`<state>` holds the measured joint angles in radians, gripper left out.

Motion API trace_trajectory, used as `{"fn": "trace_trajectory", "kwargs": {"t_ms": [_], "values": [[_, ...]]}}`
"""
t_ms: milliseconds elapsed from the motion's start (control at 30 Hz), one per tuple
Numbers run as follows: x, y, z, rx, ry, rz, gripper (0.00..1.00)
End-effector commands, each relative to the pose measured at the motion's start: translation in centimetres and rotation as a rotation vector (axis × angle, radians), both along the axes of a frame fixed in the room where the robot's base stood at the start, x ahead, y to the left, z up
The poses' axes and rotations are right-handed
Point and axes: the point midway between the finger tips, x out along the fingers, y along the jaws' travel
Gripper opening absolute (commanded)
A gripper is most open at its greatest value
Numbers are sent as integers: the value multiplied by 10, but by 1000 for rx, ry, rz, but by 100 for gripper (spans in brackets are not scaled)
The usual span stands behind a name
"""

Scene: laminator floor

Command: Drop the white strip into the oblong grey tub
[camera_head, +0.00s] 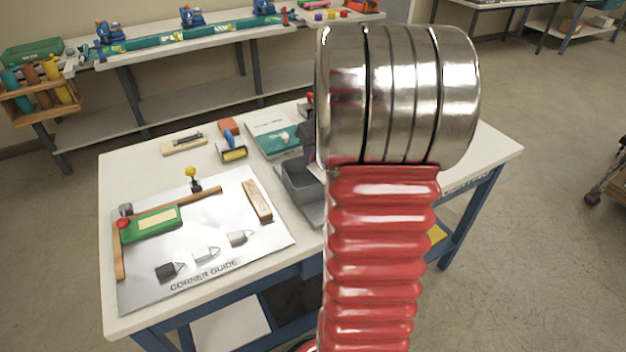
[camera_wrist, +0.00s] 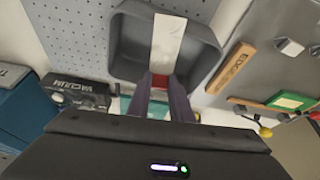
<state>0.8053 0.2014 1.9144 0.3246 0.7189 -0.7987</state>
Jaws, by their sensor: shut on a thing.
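The white strip (camera_wrist: 168,38) shows in the wrist view, reaching out from between my gripper's fingers (camera_wrist: 161,84). The fingers are shut on its near end, where a small red patch shows. The strip lies across the view of the oblong grey tub (camera_wrist: 127,45), above its opening; the exact height cannot be told. In the head view the tub (camera_head: 300,186) stands on the white table, its right part hidden behind my red arm. My gripper is mostly hidden there too.
A metal corner guide sheet (camera_head: 220,252) with a wooden block (camera_head: 257,201) and a green tool (camera_head: 152,223) lies left of the tub. A teal-and-white book (camera_head: 272,130) lies behind it. A vacuum box (camera_wrist: 76,96) shows in the wrist view.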

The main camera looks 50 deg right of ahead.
Motion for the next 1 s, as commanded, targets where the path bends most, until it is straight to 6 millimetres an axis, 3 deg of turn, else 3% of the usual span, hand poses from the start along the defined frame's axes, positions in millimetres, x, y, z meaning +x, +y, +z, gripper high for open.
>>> {"fn": "trace_trajectory", "kwargs": {"t_ms": [233, 267, 533, 1000], "values": [[0, 0, 0, 0, 0, 0, 3], [0, 0, 0, 0, 0, 0, 21], [0, 0, 0, 1, 1, 1, 40], [-4, 1, 10, 0, 0, 1, 41]]}}
